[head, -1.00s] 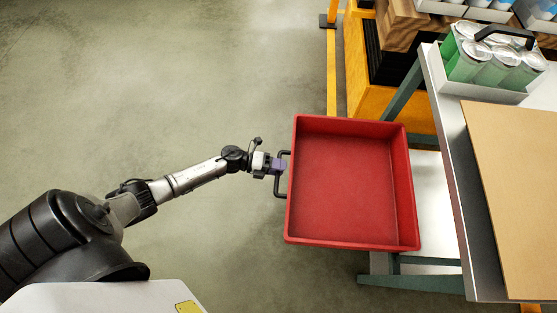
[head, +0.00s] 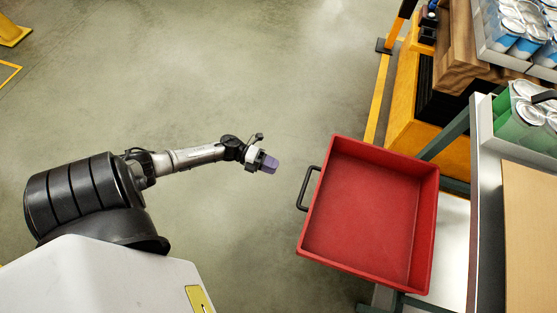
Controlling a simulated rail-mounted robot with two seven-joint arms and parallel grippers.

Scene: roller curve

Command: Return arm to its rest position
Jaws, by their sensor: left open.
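My left arm comes in from the left, and its gripper (head: 268,163) is in the middle of the head view. The gripper is open, empty and clear of everything, above bare floor. A red tray (head: 311,228) is to its right, empty inside, with a black handle (head: 308,188) on its left side. A clear gap separates the gripper from the handle. My right gripper is not in view.
A workbench (head: 486,190) with a brown board (head: 530,220) stands at the right, with a carrier of green cans (head: 518,122) behind. A yellow frame (head: 404,110) and wooden block (head: 459,50) are at the upper right. Floor (head: 200,70) is free at left and centre.

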